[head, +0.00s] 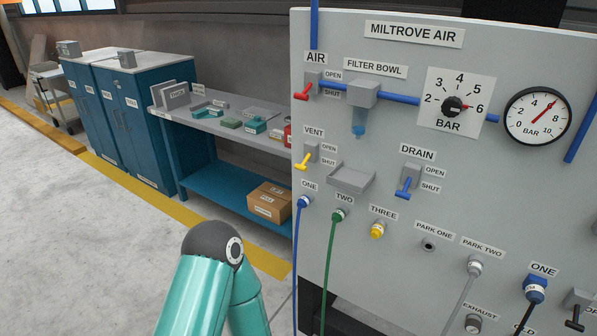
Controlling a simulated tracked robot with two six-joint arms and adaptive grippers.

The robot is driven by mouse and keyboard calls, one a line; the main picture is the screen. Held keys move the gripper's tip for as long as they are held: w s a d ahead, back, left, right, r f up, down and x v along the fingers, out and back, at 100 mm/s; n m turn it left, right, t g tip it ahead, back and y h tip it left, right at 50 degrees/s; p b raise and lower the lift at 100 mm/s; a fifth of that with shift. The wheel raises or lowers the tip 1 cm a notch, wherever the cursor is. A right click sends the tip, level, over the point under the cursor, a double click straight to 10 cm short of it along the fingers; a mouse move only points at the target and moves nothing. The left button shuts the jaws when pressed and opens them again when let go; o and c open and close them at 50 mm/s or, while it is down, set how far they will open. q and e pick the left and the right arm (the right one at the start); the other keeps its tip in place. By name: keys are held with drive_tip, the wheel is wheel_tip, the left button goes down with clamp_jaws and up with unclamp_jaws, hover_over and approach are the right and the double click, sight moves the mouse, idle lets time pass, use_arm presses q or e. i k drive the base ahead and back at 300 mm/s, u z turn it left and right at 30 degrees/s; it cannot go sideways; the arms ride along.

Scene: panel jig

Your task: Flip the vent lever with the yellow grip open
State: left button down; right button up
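The vent lever (303,161) has a yellow grip and sits on a grey block on the left part of the panel, under the VENT label (313,132). Its grip slants down and out from the block, about level with the SHUT mark (328,161) and below the OPEN mark (329,148). Nothing touches the lever. A teal arm link of mine with a dark joint shows at the bottom, left of the panel. Neither of my grippers is in view.
The red air lever (303,93) is above and the blue drain lever (404,188) is to the right. A grey tray (352,179) juts out beside the vent lever. Blue (296,250) and green (329,260) hoses hang below. A workbench (215,120) stands behind left.

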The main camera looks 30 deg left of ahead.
sight(301, 167)
drive_tip(key=u, duration=1.1)
drive_tip(key=i, duration=0.15)
drive_tip(key=z, duration=2.8)
drive_tip(key=k, duration=1.25)
drive_tip(key=u, duration=3.4)
drive_tip(key=k, duration=0.1)
drive_tip(key=z, duration=2.25)
drive_tip(key=i, duration=1)
drive_tip(key=z, duration=0.05)
